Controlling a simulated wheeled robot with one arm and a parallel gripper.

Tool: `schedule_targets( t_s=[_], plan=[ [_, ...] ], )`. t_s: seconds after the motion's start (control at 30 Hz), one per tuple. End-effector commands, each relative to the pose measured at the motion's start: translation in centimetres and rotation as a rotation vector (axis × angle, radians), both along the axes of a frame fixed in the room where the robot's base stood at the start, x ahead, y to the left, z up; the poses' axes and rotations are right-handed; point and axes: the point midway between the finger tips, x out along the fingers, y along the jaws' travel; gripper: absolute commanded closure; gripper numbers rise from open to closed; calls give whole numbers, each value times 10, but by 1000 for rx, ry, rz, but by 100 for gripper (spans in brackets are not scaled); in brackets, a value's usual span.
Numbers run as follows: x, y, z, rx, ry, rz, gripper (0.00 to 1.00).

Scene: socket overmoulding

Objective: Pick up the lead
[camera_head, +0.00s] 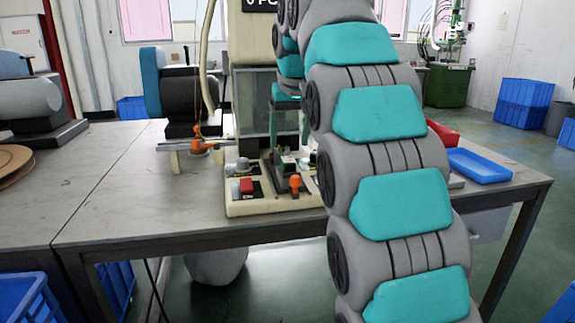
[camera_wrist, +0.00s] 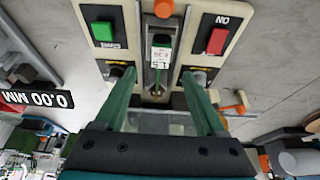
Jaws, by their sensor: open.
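My gripper (camera_wrist: 159,74) is open in the wrist view, with its two green fingers apart and nothing between them that they touch. Between and beyond the fingertips is a narrow dark metal slot (camera_wrist: 148,78) on the machine base. A small part with a white, red-marked label and green edges (camera_wrist: 161,54) lies in the slot; I cannot tell for sure that it is the lead. In the head view, my arm hides part of the slot area, and the green fingers (camera_head: 289,140) point down over the machine base.
The cream machine base (camera_head: 275,207) carries a green button (camera_wrist: 102,31), a red button (camera_wrist: 217,41) and an orange knob (camera_wrist: 164,8). An orange fitting (camera_head: 200,146) stands left on the grey table (camera_head: 130,190). A blue tray (camera_head: 480,166) lies right. The table's left side is mostly clear.

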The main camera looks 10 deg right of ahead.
Motion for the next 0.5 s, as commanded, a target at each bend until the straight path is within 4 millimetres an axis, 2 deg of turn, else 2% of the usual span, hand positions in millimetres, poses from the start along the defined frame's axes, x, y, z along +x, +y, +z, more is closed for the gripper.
schedule_targets(
  t_s=[0.27,0.5],
  plan=[
    [3,0,-12,0,3,0,28],
    [10,0,-37,0,6,-1,28]
  ],
)
